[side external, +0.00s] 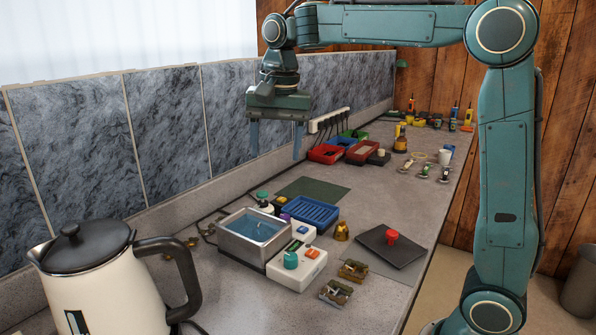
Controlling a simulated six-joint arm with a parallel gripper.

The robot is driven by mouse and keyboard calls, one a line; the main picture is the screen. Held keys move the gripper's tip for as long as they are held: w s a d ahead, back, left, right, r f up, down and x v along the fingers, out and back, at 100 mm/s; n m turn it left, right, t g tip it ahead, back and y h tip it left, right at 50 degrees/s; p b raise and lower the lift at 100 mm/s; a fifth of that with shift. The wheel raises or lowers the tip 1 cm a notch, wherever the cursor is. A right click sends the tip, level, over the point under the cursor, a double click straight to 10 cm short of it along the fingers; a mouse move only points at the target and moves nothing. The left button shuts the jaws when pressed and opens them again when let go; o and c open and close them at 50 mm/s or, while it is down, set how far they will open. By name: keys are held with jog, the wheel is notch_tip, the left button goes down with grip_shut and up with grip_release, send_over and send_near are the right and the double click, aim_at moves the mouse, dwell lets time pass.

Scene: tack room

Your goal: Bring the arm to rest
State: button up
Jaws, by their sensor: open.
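My gripper (275,140) hangs in the air above the counter, in front of the marbled splashback, in the side external view. Its two blue fingers point down and stand wide apart. It is open, and nothing shows between the fingers. My teal arm reaches in from the right, with its forearm roughly level across the top. The grey stone counter (300,315) lies below the gripper, well apart from it.
A cream kettle (105,285) stands in the left foreground. Below the gripper are a water bath (254,238), a blue tray (303,212) and a green mat (313,191). A dark board with a red knob (391,237) lies at right. Red bins (326,153) and a power strip stand farther back.

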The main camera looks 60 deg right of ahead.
jog(key=s+f+n+t, duration=0.2)
jog(key=s+n, duration=0.3)
jog(key=s, duration=0.6)
jog(key=s+a+f+n+t, duration=0.1)
jog(key=s+f+n, duration=0.4)
jog(key=s, duration=0.7)
jog(key=shift+f+n+t, duration=0.25)
jog(key=shift+n+t, duration=0.25)
jog(key=shift+t, duration=0.2)
